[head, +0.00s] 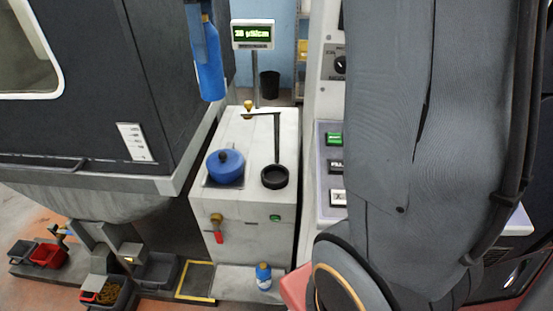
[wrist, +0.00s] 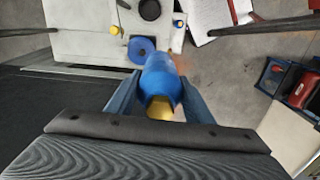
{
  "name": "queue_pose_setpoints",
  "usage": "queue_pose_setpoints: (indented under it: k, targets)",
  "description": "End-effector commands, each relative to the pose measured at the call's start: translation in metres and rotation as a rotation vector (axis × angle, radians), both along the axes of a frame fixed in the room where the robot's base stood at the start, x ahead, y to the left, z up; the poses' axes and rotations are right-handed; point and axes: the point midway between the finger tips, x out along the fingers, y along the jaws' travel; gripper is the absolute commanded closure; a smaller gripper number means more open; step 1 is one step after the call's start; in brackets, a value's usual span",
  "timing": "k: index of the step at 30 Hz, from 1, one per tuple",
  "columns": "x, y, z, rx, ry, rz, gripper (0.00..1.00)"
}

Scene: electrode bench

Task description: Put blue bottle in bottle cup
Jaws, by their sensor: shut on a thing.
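My gripper (head: 203,38) is shut on a large blue bottle (head: 210,72). It holds the bottle roughly upright in the air, left of the display post and above the white bench. In the wrist view the bottle (wrist: 160,82) sits between the two fingers of my gripper (wrist: 160,98), with a yellow end towards the camera. The black bottle cup (head: 274,177) is a round ring on the right of the bench top, under a thin black arm. It looks empty. In the wrist view the cup (wrist: 149,9) shows near the top edge. The bottle is well apart from it.
A blue lidded pot (head: 225,165) sits left of the cup on the white bench (head: 245,205). A green-lit display (head: 252,34) stands behind. A dark machine (head: 90,100) rises at left. A small blue bottle (head: 264,278) stands on the low ledge.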

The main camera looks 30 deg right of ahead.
Motion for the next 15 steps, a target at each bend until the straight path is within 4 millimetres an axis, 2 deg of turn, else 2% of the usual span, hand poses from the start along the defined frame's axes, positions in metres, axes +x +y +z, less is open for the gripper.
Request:
queue_pose_setpoints:
  k: [1,6,9,12,15]
  targets:
    - [0.013,0.002,-0.035,0.0,0.006,0.051,0.98]
    - [0.046,0.006,-0.117,0.0,0.005,0.241,0.98]
    - [0.061,0.008,-0.159,0.0,0.004,0.339,0.98]
    - [0.072,0.01,-0.19,0.0,0.002,0.417,0.98]
    - [0.079,0.012,-0.211,0.0,0.0,0.47,0.98]
